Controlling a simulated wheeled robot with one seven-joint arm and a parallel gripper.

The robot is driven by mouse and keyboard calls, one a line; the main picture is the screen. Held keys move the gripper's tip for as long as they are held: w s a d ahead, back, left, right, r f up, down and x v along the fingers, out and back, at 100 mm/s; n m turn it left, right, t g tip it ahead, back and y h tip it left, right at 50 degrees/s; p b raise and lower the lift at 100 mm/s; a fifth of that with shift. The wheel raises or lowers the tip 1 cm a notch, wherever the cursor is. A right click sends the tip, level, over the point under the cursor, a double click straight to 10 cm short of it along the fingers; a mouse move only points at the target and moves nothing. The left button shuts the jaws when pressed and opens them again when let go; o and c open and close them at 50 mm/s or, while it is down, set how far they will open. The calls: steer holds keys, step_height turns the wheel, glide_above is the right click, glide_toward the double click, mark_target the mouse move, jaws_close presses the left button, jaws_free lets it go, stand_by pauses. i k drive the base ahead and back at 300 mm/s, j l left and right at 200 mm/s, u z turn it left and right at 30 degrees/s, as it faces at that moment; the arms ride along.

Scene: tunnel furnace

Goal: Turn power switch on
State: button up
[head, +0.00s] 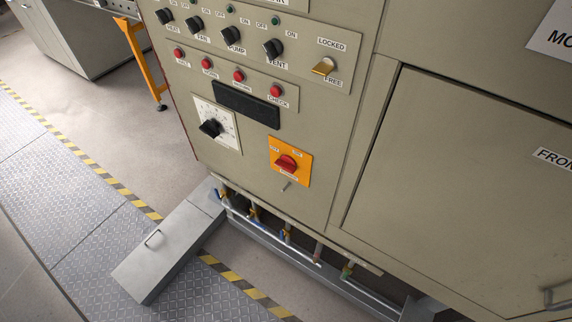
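A red rotary switch (286,162) sits on a square orange plate (291,176) low on the beige control cabinet (235,177). The plate has small labels; one at its upper right seems to read ON and one at its upper left OFF. The knob lies tilted in the picture, and I cannot tell for certain which label it points to. A small metal pin or key (286,187) sticks out just below the knob. My gripper is not in view, and nothing touches the switch.
Above are black knobs (232,34), red buttons (238,76), a brass LOCKED/FREE lever (323,66) and a black dial (211,128). Below run pipes with valves (287,233). A grey metal box (165,250) stands at lower left. The front of the orange plate is clear.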

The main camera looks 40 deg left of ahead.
mark_target(287, 163)
steer(key=j+u, duration=0.75)
steer(key=j, duration=0.05)
